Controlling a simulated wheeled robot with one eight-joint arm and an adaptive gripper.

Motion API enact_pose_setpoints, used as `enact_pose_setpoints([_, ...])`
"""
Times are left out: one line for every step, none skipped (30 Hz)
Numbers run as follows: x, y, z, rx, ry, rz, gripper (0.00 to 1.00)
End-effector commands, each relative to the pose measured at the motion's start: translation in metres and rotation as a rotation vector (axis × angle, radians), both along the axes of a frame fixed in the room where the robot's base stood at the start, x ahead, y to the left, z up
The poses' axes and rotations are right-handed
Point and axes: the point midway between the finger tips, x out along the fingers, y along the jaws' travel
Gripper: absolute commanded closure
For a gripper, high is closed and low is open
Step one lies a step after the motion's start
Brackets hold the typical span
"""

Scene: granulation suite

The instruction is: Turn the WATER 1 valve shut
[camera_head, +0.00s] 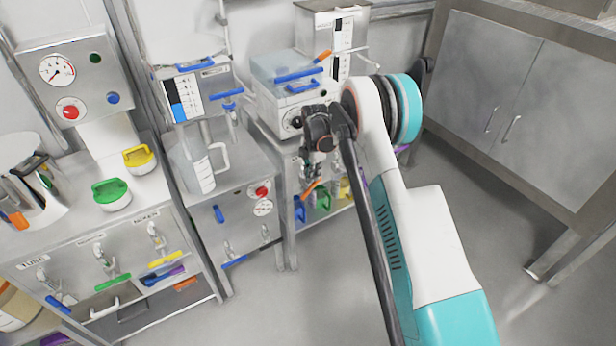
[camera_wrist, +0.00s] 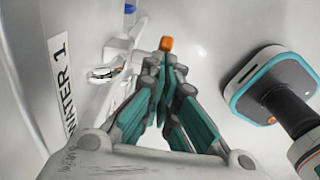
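The WATER 1 label (camera_wrist: 62,85) shows on the pale panel at the left of the wrist view. A metal tap (camera_wrist: 106,72) sits beside it. The orange valve handle (camera_wrist: 166,43) shows its end just past my fingertips; the rest of it is hidden by the fingers. My gripper (camera_wrist: 165,75) has its fingers drawn close together and appears shut on this handle. In the head view my gripper (camera_head: 312,172) points down in front of the right-hand steel cabinet, and the orange handle (camera_head: 310,189) shows at its tips. The label is hidden there.
A blue handle (camera_head: 300,211) and a green one (camera_head: 322,202) are close below my gripper. A middle cabinet with a jug (camera_head: 202,172) stands to the left. A steel bench with cupboard doors (camera_head: 490,85) stands at the right. The floor (camera_head: 450,165) between is clear.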

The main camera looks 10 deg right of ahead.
Motion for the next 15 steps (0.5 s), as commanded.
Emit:
enact_pose_setpoints([0.001,-0.004,0.000,0.000,0.000,-0.001,1.00])
enact_pose_setpoints([0.002,-0.006,-0.001,0.000,0.000,-0.001,1.00])
enact_pose_setpoints([0.002,-0.008,-0.001,-0.001,0.000,-0.002,1.00])
enact_pose_setpoints([0.003,-0.010,-0.001,-0.001,0.000,-0.002,1.00])
enact_pose_setpoints([0.004,-0.012,-0.002,-0.001,0.000,-0.002,1.00])
enact_pose_setpoints([0.004,-0.014,-0.003,-0.001,0.000,-0.002,1.00])
enact_pose_setpoints([0.005,-0.016,-0.003,-0.001,0.000,-0.002,1.00])
enact_pose_setpoints([0.005,-0.018,-0.004,-0.001,0.000,-0.002,1.00])
enact_pose_setpoints([0.006,-0.020,-0.005,-0.001,0.001,-0.002,1.00])
enact_pose_setpoints([0.007,-0.021,-0.006,-0.001,0.001,-0.002,1.00])
enact_pose_setpoints([0.007,-0.023,-0.007,-0.001,0.001,-0.001,1.00])
enact_pose_setpoints([0.008,-0.025,-0.008,0.000,0.001,-0.001,1.00])
enact_pose_setpoints([0.008,-0.026,-0.009,-0.001,0.001,-0.001,1.00])
enact_pose_setpoints([0.009,-0.028,-0.010,-0.001,0.001,-0.001,1.00])
enact_pose_setpoints([0.009,-0.029,-0.011,0.000,0.001,-0.001,1.00])
